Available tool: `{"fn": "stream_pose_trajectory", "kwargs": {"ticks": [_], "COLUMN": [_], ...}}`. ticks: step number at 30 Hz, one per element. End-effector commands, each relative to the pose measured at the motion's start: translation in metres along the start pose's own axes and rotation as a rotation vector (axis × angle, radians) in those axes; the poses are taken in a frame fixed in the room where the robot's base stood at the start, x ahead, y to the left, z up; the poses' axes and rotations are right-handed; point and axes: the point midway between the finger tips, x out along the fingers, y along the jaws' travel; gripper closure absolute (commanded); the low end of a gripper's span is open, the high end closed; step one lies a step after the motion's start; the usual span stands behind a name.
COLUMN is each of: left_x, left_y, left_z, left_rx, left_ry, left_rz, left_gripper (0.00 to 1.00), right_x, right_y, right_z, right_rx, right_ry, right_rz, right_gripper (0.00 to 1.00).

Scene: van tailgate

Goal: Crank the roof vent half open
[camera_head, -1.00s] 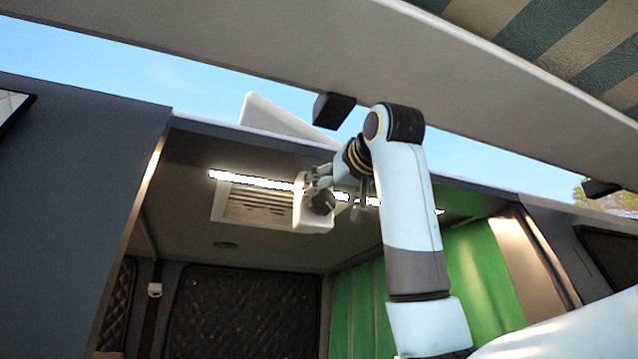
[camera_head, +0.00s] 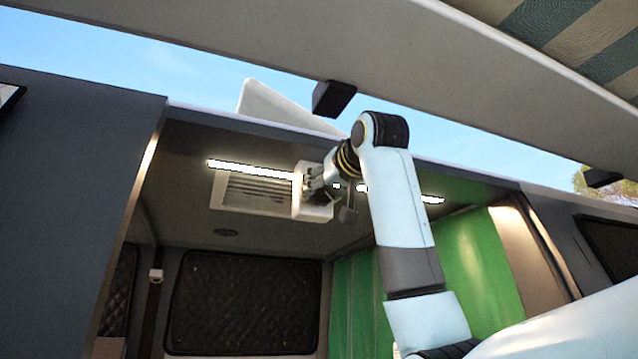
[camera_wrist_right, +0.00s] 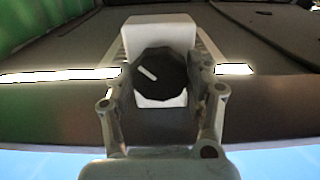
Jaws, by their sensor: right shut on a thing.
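The roof vent's slatted inner panel (camera_head: 254,191) is set in the van ceiling, with a white housing (camera_head: 312,212) at its right end. Its white lid (camera_head: 270,103) stands tilted up above the roof edge. In the right wrist view a dark many-sided knob (camera_wrist_right: 157,75) with a pale slanted mark sits on the white housing (camera_wrist_right: 158,32). My right gripper (camera_head: 318,186) is at the housing. Its fingers (camera_wrist_right: 160,90) are on both sides of the knob, shut on it. The knob is mostly hidden in the head view. My left gripper is not in view.
A lit light strip (camera_head: 240,168) runs along the ceiling beside the vent. An awning (camera_head: 420,65) with a dark bracket (camera_head: 332,98) hangs above my right arm. A green curtain (camera_head: 470,265) hangs behind the arm.

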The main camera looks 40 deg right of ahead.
Motion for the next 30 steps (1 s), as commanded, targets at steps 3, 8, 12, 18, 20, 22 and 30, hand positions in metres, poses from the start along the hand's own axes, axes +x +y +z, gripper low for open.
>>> {"fn": "stream_pose_trajectory", "kwargs": {"ticks": [3, 8, 12, 18, 20, 22, 30], "left_x": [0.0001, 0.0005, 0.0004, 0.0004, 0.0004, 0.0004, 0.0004], "left_y": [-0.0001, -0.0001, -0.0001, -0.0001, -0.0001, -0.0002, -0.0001], "left_z": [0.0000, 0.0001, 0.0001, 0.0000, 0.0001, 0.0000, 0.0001], "left_rx": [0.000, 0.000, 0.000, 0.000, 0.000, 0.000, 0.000], "left_ry": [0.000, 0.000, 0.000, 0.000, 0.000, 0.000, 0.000], "left_rz": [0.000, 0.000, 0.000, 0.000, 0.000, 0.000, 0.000], "left_gripper": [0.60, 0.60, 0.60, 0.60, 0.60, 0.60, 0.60], "right_x": [0.0000, 0.0000, 0.0000, 0.0000, 0.0000, 0.0000, -0.0012], "right_y": [-0.0004, -0.0002, -0.0003, -0.0003, -0.0002, -0.0001, 0.0001], "right_z": [0.0001, 0.0001, 0.0000, 0.0000, 0.0000, 0.0000, -0.0001], "right_rx": [-0.011, -0.103, -0.115, -0.114, -0.114, -0.114, -0.114], "right_ry": [0.000, 0.000, 0.000, 0.000, 0.000, 0.000, 0.000], "right_rz": [-0.001, -0.001, -0.002, -0.002, -0.002, -0.001, -0.001], "right_gripper": [0.79, 0.79, 0.79, 0.38, 0.30, 0.23, 0.23]}}
